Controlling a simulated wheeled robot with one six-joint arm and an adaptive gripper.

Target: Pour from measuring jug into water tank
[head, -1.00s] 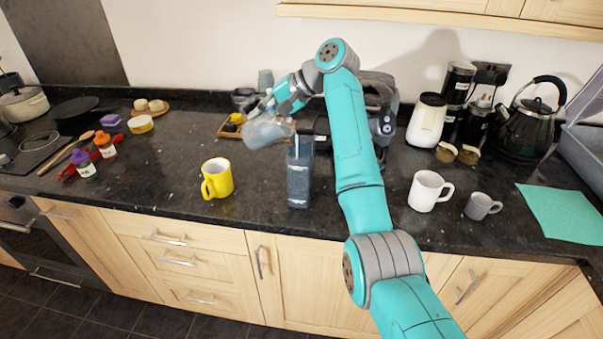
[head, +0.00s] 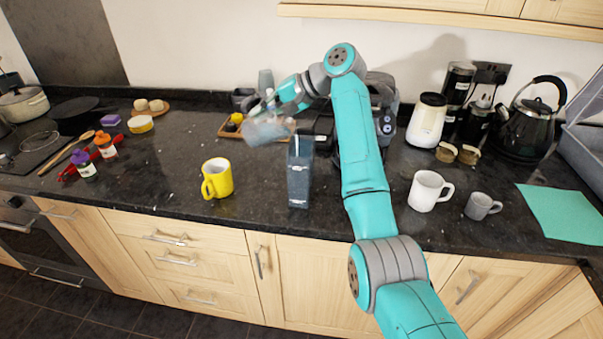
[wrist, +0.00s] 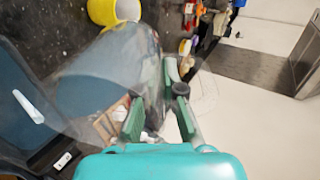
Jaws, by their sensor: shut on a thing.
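The clear measuring jug (head: 264,132) is held above the counter, behind and left of the water tank, and looks tilted. In the wrist view the jug (wrist: 105,75) is see-through and blurred. My gripper (head: 281,101) is shut on it; in the wrist view both fingers (wrist: 155,95) close at its near side. The water tank (head: 299,182) is a tall, dark blue-grey, see-through box standing upright on the counter. It also shows at the left of the wrist view (wrist: 22,95). I cannot tell any liquid in the jug.
A yellow mug (head: 217,180) stands left of the tank. A wooden tray (head: 228,131) lies behind the jug. A coffee machine (head: 385,122) is partly hidden by my arm. A white mug (head: 427,191) and grey cup (head: 480,206) stand to the right.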

